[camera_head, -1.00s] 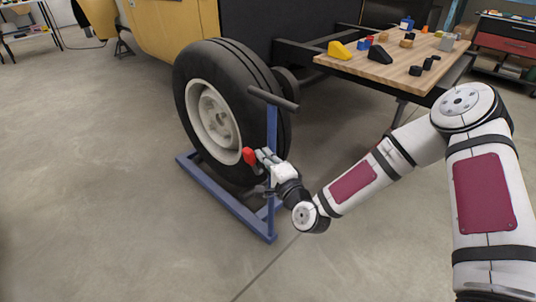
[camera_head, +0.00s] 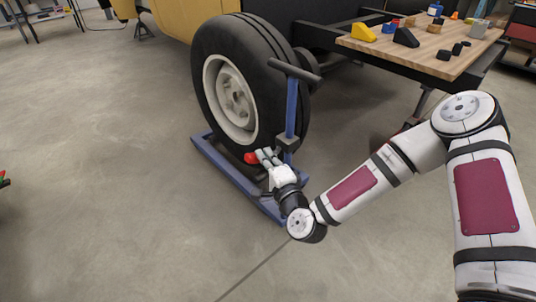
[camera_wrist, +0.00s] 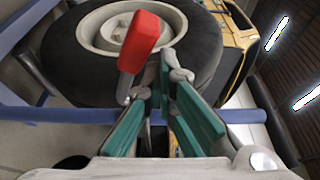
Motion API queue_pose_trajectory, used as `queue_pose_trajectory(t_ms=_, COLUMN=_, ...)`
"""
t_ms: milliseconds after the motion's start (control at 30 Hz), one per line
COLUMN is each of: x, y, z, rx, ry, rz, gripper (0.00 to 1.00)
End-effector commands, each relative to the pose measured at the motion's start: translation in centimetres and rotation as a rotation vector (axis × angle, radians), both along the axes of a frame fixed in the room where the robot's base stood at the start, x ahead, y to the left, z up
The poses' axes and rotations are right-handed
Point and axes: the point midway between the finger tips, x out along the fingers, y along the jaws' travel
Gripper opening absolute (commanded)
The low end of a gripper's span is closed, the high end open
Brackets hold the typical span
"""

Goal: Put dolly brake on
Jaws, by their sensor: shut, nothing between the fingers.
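The blue wheel dolly (camera_head: 218,160) stands on the floor around the foot of a large black tyre (camera_head: 287,88) with a pale rim. Its upright post has a dark T-handle (camera_head: 294,71) on top. The red-ended brake lever (camera_head: 251,157) is low in front of the tyre. My gripper (camera_head: 266,154) is shut and empty beside the lever's red end. In the wrist view, the red lever (camera_wrist: 142,40) rises just left of the green-padded fingertips (camera_wrist: 165,72). I cannot tell whether they touch. The lever's base is partly hidden by my gripper.
A wooden-topped table (camera_head: 426,55) with wedges and small blocks stands behind on the right. A yellow vehicle body (camera_head: 180,28) is behind the tyre.

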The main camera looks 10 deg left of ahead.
Motion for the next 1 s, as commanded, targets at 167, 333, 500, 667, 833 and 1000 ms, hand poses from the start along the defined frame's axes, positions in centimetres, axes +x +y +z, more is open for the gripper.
queue_pose_trajectory(t_ms=167, x=-0.1, y=0.1, z=-0.3, rx=-0.052, ry=-0.067, rz=0.0, gripper=0.0)
queue_pose_trajectory(t_ms=333, x=-0.3, y=-0.1, z=-0.3, rx=-0.052, ry=-0.065, rz=0.0, gripper=0.0)
queue_pose_trajectory(t_ms=500, x=-1.9, y=-1.2, z=-0.5, rx=-0.052, ry=-0.062, rz=-0.001, gripper=0.0)
queue_pose_trajectory(t_ms=667, x=-4.7, y=-2.9, z=-0.6, rx=-0.051, ry=-0.06, rz=0.0, gripper=0.0)
queue_pose_trajectory(t_ms=833, x=-7.5, y=-4.7, z=-0.7, rx=-0.052, ry=-0.062, rz=0.001, gripper=0.0)
queue_pose_trajectory(t_ms=1000, x=-9.3, y=-5.9, z=-0.7, rx=-0.052, ry=-0.065, rz=0.0, gripper=0.0)
